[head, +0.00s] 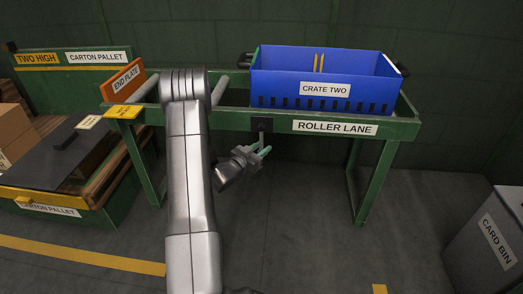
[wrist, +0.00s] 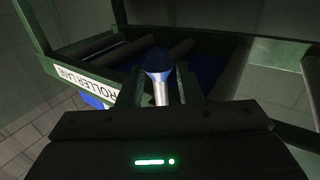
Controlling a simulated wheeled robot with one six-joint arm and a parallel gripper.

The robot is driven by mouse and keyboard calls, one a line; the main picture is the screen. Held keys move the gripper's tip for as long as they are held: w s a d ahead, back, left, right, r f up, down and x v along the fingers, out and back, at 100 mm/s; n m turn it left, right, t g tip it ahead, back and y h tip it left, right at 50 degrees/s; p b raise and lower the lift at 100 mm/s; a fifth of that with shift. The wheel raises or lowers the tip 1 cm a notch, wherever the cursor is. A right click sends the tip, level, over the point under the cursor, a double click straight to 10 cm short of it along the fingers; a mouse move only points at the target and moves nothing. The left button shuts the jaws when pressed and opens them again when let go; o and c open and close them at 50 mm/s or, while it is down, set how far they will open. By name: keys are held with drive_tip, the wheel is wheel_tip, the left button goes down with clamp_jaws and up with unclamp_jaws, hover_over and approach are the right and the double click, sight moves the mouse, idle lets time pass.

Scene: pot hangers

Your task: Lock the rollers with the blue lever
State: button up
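The roller lane (head: 335,127) is a green frame on legs with rollers, and its labelled side also shows in the wrist view (wrist: 88,84). A dark bracket (head: 261,124) on its front rail carries a short grey rod that hangs down. In the wrist view, the lever (wrist: 161,88) has a silver stem and a blue knob. My gripper (head: 264,151) is just below the front rail; in the wrist view its fingers (wrist: 158,85) stand on either side of the lever stem, with a gap showing. The knob is hard to make out in the head view.
A blue crate (head: 325,89) labelled Crate Two sits on the right of the lane. An orange end plate (head: 126,80) stands at the lane's left end. The carton pallet (head: 48,209) is at left, the card bin (head: 497,240) at right. The floor under the lane is clear.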

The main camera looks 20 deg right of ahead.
drive_tip(key=shift+w+d, duration=0.1)
clamp_jaws()
idle(0.4)
drive_tip(key=w+a+r+m+y+p, duration=0.3)
drive_tip(key=a+m+y+p, duration=0.2)
drive_tip(key=a+m+y, duration=0.1)
drive_tip(key=shift+w+m, duration=0.25)
drive_tip(key=shift+m, duration=0.25)
idle(0.3)
drive_tip(key=shift+a+r, duration=0.1)
drive_tip(key=shift+a, duration=0.05)
idle(0.3)
